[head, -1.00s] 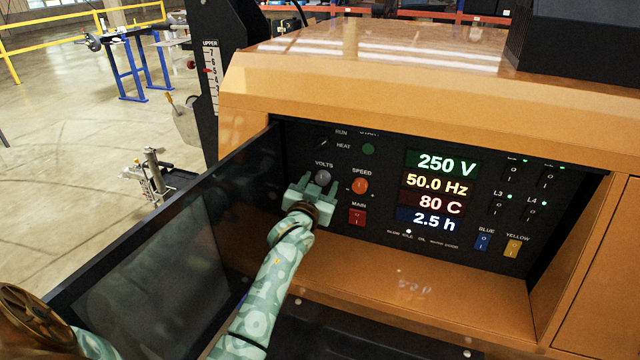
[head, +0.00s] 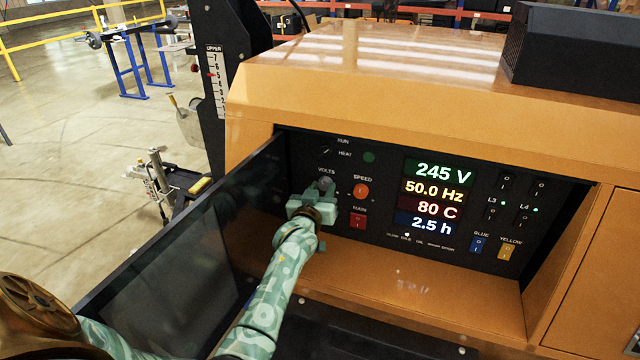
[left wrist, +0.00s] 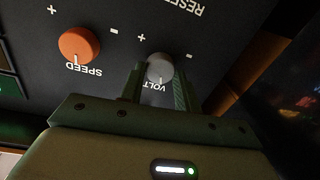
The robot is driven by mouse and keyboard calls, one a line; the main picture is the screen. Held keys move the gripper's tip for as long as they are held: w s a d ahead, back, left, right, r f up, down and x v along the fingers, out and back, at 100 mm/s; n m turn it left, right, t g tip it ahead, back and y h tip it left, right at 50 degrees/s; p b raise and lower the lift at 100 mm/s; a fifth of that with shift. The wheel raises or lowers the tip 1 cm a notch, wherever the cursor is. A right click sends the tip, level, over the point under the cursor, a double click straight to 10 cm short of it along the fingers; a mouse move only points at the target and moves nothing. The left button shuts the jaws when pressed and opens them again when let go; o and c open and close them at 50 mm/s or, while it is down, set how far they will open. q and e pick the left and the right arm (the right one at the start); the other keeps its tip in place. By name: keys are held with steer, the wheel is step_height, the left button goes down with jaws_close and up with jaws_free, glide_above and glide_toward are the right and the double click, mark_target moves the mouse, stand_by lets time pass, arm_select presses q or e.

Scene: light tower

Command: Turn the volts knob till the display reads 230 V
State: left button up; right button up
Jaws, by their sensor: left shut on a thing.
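The grey volts knob (head: 325,183) is on the black control panel, under its VOLTS label. My left gripper (head: 318,190) is shut on this knob. In the left wrist view, the left gripper (left wrist: 159,82) has one finger on each side of the volts knob (left wrist: 159,67), whose white mark points down in the picture. The display (head: 441,172) reads 245 V in green on its top line. Below that it reads 50.0 Hz, 80 C and 2.5 h. My right gripper is not in view.
The orange speed knob (head: 361,191) is just right of the volts knob, with the red main switch (head: 358,219) below it. Blue (head: 478,244) and yellow (head: 507,250) switches are at the lower right. The open dark door (head: 190,260) stands left of my left arm.

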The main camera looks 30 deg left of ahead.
arm_select(q)
steer(key=n+p, duration=0.2)
steer(key=shift+r+n+p, duration=0.2)
steer(key=shift+n+p, duration=0.1)
steer(key=shift+n, duration=0.1)
steer(key=n+p, duration=0.2)
steer(key=shift+n, duration=0.3)
steer(key=shift+a+f+n+h+p, duration=0.15)
steer(key=shift+n+h+p, duration=0.4)
steer(key=shift+n, duration=0.65)
steer(key=shift+f+n+p, duration=0.1)
steer(key=shift+n+p, duration=0.45)
steer(key=shift+n, duration=1.15)
steer(key=o, duration=1)
steer(key=shift+c, duration=0.2)
